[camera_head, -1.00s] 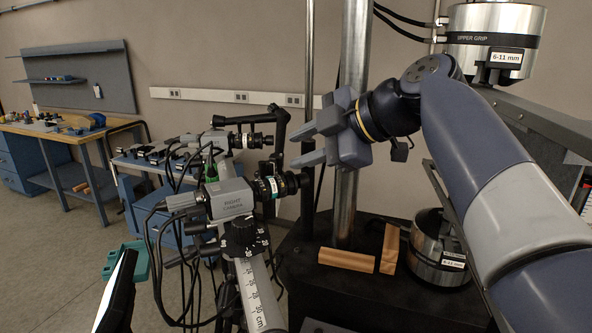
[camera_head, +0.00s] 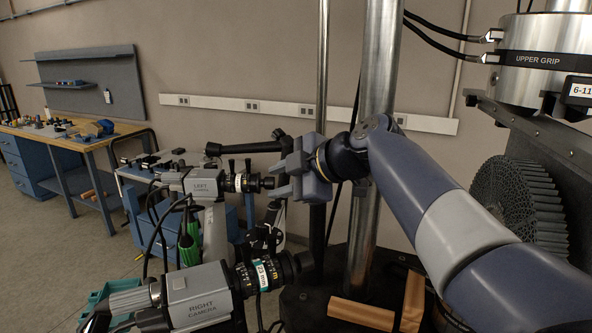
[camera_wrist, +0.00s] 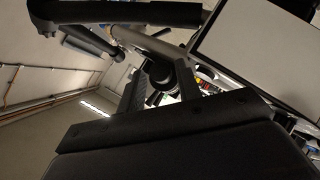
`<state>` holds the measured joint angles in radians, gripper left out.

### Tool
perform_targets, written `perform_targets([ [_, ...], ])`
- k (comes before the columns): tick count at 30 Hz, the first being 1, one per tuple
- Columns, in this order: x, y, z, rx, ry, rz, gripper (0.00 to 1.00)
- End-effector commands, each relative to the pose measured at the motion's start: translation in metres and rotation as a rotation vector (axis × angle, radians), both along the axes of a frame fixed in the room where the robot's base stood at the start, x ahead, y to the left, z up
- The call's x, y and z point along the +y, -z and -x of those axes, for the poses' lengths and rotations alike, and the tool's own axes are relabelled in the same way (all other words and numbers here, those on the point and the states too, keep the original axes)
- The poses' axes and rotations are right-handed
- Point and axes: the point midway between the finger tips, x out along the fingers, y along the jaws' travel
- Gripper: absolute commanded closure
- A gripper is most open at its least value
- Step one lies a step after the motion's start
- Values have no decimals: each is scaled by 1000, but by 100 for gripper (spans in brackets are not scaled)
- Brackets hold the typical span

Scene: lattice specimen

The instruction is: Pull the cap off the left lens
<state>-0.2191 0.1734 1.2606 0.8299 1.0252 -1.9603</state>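The left camera (camera_head: 203,184) is a grey box marked LEFT CAMERA, with a black lens (camera_head: 241,182) that points right. A dark cap (camera_head: 267,183) seems to sit at the lens's front end; its edge is hard to make out. My gripper (camera_head: 276,179) is open at that front end, with its fingers pointing left and one above the other. In the wrist view, the dark round lens end (camera_wrist: 160,73) shows between my two spread fingers. I cannot tell whether either finger touches it.
The right camera (camera_head: 203,300) with its own lens (camera_head: 262,276) stands nearer, below my gripper. A steel column (camera_head: 374,150) and a thinner dark post (camera_head: 319,110) stand close to my arm. Cables hang around the cameras. Wooden blocks (camera_head: 362,313) lie on the dark base.

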Motion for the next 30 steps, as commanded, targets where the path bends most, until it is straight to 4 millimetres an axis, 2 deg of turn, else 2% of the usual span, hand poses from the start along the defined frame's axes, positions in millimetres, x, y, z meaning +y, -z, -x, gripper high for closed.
perform_targets([
  [12, 6, 5, -3, 1, 0, 0, 68],
  [24, 6, 5, -3, 1, 0, 0, 100],
  [25, 6, 5, -3, 1, 0, 0, 82],
  [30, 6, 5, -3, 1, 0, 0, 96],
])
